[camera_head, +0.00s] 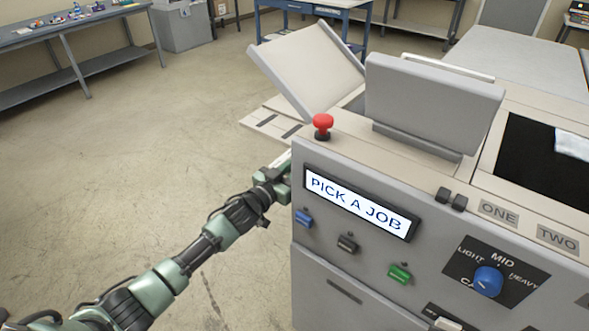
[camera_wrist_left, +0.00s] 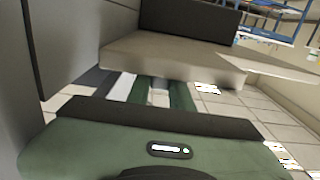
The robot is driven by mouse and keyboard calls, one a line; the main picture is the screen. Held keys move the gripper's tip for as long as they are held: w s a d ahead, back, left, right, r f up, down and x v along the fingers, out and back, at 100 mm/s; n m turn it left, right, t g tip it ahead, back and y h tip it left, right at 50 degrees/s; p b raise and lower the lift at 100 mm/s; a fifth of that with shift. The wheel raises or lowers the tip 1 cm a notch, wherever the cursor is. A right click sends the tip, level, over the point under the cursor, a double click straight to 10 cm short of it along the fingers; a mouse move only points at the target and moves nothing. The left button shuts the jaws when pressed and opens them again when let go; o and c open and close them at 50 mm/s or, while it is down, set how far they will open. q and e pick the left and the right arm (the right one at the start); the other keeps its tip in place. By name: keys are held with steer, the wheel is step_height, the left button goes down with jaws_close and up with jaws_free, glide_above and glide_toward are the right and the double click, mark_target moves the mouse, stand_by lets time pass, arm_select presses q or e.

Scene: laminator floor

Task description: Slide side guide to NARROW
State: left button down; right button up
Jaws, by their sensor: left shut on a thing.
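The laminator (camera_head: 340,270) stands at the right of the head view, its display reading PICK A JOB. My left gripper (camera_head: 283,172) is at the machine's left side, near the front corner, its tips partly hidden there. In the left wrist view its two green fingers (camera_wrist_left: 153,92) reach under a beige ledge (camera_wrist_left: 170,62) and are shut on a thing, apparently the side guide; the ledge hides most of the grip. The guide's setting and any NARROW mark cannot be made out. My right gripper is in neither view.
A red mushroom button (camera_head: 323,122) stands on the machine's top corner near my gripper. A tilted beige panel (camera_head: 312,65) rises behind it, above a slotted flat tray (camera_head: 268,124). A dial (camera_head: 488,281) and coloured buttons are on the front. The floor at left is clear.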

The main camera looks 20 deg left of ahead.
arm_select(q)
steer(key=c, duration=1.2)
jaws_free()
steer(key=shift+c, duration=0.2)
steer(key=shift+s, duration=0.1)
steer(key=shift+s+a, duration=0.15)
steer(key=shift+s, duration=0.15)
steer(key=b+v, duration=0.1)
steer(key=v, duration=0.6)
